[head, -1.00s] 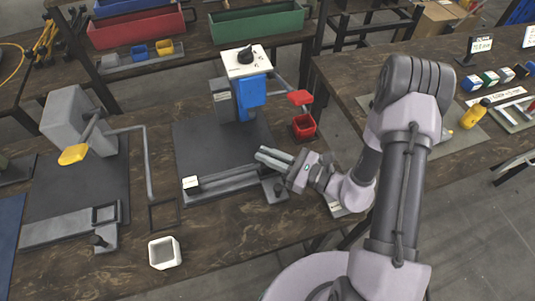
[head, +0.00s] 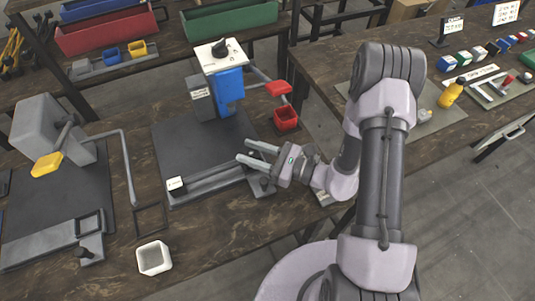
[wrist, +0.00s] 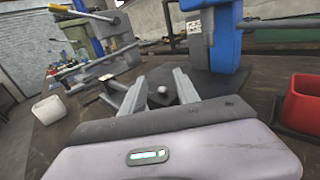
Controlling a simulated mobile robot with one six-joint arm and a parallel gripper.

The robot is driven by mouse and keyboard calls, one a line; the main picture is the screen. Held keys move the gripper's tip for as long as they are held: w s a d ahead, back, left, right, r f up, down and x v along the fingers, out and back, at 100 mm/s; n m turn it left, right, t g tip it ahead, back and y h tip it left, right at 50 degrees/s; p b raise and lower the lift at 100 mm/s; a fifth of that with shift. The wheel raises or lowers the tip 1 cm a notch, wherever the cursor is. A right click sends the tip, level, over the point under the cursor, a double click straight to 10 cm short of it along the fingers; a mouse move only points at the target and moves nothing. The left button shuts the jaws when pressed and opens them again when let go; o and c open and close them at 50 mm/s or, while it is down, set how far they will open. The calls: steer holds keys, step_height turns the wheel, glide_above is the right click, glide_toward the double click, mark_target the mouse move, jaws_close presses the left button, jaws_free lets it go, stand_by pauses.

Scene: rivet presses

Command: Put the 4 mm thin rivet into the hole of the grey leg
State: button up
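My gripper (head: 247,150) is open over the front of the middle press's dark base plate, its fingers pointing left. The wrist view shows both fingers (wrist: 158,82) apart, with a small grey ball visible between them; I cannot tell whether it is held or behind. A grey bar (head: 215,183) with a white block (head: 176,185) at its left end lies along the plate's front edge; I cannot tell whether it is the grey leg. No hole is clear. I cannot make out the 4 mm thin rivet in either view.
The blue-headed press (head: 229,88) stands behind my gripper, with a red cup (head: 286,119) to its right. A grey press (head: 52,127) with a yellow handle stands at left. A white cup (head: 153,258) stands in front. Small coloured boxes (head: 464,57) line the right table.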

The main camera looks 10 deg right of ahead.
steer(key=shift+d, duration=0.1)
steer(key=p+v, duration=0.4)
steer(key=v, duration=1.3)
steer(key=shift+s, duration=0.15)
